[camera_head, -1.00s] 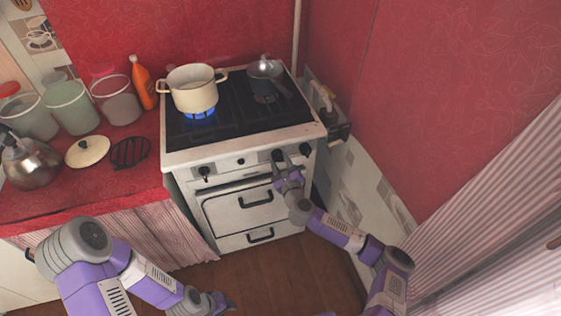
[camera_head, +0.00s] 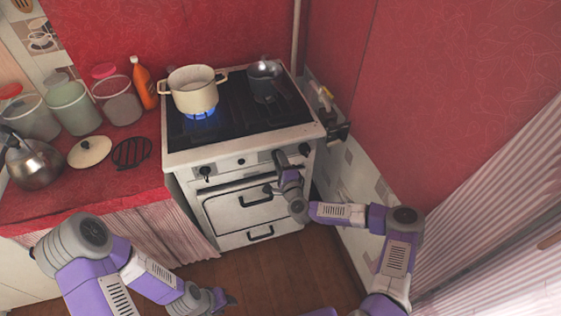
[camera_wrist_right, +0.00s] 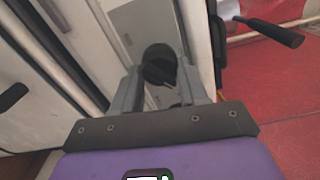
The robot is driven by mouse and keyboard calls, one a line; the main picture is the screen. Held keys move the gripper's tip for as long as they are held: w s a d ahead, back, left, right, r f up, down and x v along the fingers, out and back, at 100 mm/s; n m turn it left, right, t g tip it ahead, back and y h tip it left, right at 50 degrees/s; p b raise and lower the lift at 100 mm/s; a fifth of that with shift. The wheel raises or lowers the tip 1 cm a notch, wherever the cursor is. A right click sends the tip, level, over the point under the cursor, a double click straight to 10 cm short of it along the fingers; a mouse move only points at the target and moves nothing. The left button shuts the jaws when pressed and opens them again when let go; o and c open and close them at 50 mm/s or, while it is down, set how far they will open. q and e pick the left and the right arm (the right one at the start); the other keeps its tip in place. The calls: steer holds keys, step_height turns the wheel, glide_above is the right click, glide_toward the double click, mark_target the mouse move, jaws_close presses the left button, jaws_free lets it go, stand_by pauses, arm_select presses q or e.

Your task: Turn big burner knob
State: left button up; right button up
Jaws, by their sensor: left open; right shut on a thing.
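The white stove (camera_head: 240,213) has a row of dark knobs on its front panel. Among them are a left knob (camera_head: 204,171), a small middle knob (camera_head: 240,161) and a far-right knob (camera_head: 304,149). My right gripper (camera_head: 280,160) is at the panel, just left of the far-right knob, shut on a black knob (camera_wrist_right: 158,65) that shows between its fingers in the right wrist view. In the head view the gripper partly hides this knob. My left gripper (camera_head: 224,301) is open and empty, low over the floor and away from the stove.
A cream pot (camera_head: 194,94) stands over a blue flame (camera_head: 200,114). An oven handle (camera_head: 254,198) sticks out below the panel. A tiled wall (camera_head: 348,190) closes off the right side.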

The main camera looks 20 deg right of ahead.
steer(key=n, duration=1)
steer(key=shift+r+n, duration=0.1)
steer(key=shift+n, duration=0.2)
stand_by(0.4)
steer(key=o, duration=1.1)
steer(key=shift+c, duration=0.2)
steer(key=s+p, duration=0.1)
steer(key=s, duration=0.6)
steer(key=shift+s+d, duration=0.15)
steer(key=shift+s, duration=0.1)
